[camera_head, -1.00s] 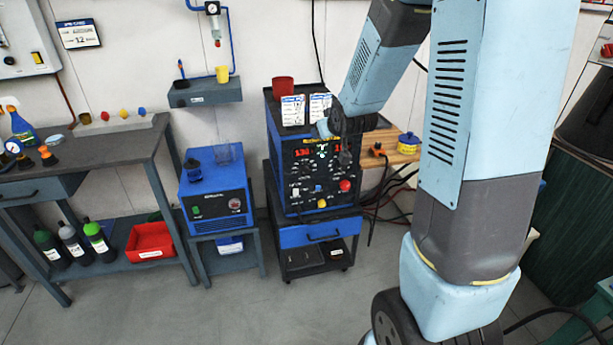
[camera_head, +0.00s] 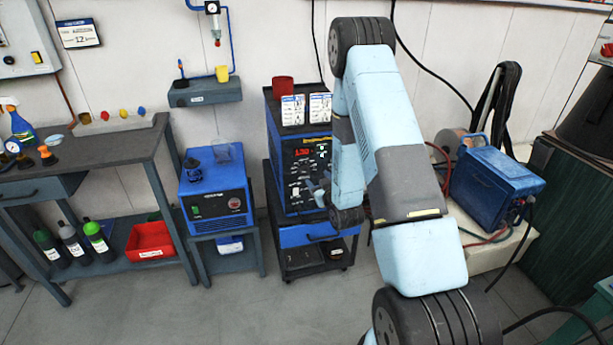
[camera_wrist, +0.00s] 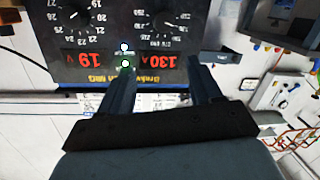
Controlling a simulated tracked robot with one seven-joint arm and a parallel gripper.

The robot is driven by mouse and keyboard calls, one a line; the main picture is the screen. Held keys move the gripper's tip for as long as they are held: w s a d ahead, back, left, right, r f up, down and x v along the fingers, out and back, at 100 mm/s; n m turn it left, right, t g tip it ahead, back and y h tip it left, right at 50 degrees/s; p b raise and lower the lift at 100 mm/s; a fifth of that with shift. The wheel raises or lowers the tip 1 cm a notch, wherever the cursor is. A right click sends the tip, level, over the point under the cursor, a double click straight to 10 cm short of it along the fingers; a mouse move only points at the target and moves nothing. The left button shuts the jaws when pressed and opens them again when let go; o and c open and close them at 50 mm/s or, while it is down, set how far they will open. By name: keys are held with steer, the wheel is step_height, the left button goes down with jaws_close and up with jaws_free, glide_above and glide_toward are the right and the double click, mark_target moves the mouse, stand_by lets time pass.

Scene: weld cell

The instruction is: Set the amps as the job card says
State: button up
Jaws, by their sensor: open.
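The blue and black welding machine (camera_head: 302,160) stands on a cart, its red display (camera_head: 302,153) reading about 130. In the wrist view, upside down, the amps readout (camera_wrist: 160,62) shows 130 A and the volts readout (camera_wrist: 82,62) shows 19 V. The amps dial (camera_wrist: 172,22) and volts dial (camera_wrist: 75,15) lie above them in that picture. Two white cards (camera_head: 292,110) (camera_head: 320,108) stand on top of the machine; their text is too small to read. My gripper (camera_wrist: 160,68) is open and empty before the panel; in the head view, my gripper (camera_head: 322,190) is partly hidden by my arm.
A red cup (camera_head: 283,86) stands behind the cards. A blue unit (camera_head: 214,185) stands left of the cart, and a blue case (camera_head: 492,182) sits to the right. A workbench (camera_head: 85,155) is at far left. The floor in front is clear.

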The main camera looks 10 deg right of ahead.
steer(key=t, duration=0.1)
glide_toward(306, 173)
steer(key=w, duration=0.8)
steer(key=shift+w+a, duration=0.3)
steer(key=shift+c, duration=0.5)
steer(key=c, duration=0.9)
steer(key=shift+a, duration=0.2)
steer(key=shift+c, duration=0.2)
steer(key=shift+d, duration=0.1)
